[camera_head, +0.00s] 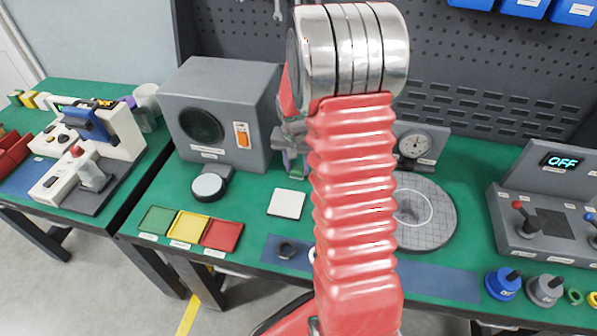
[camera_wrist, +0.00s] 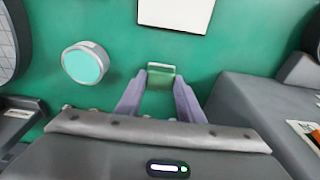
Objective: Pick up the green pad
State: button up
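The green pad (camera_wrist: 161,76) is a small, pale-edged green block in the wrist view. It sits between the tips of my gripper's two purple fingers (camera_wrist: 161,82), one finger against each side, with no clear gap. In the head view my gripper (camera_head: 293,163) is low over the green bench, partly hidden behind my red arm, just right of the grey box. Whether the pad is lifted or still rests on the bench cannot be told.
The grey box (camera_head: 213,105) stands close beside my gripper. A white square tile (camera_head: 286,203) lies on the bench nearby. A cyan-topped round object (camera_wrist: 83,63) stands on the other side. Green (camera_head: 158,220), yellow (camera_head: 188,226) and red (camera_head: 222,236) squares lie at the front left.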

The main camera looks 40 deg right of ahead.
aim_at(296, 170)
jog(key=c, duration=0.5)
jog(key=shift+r, duration=0.1)
notch_tip(296, 170, up, 10)
jog(key=shift+f, duration=0.1)
dwell(0.3)
dwell(0.4)
jog(key=o, duration=0.5)
jog(key=c, duration=0.4)
jog(key=shift+a, duration=0.15)
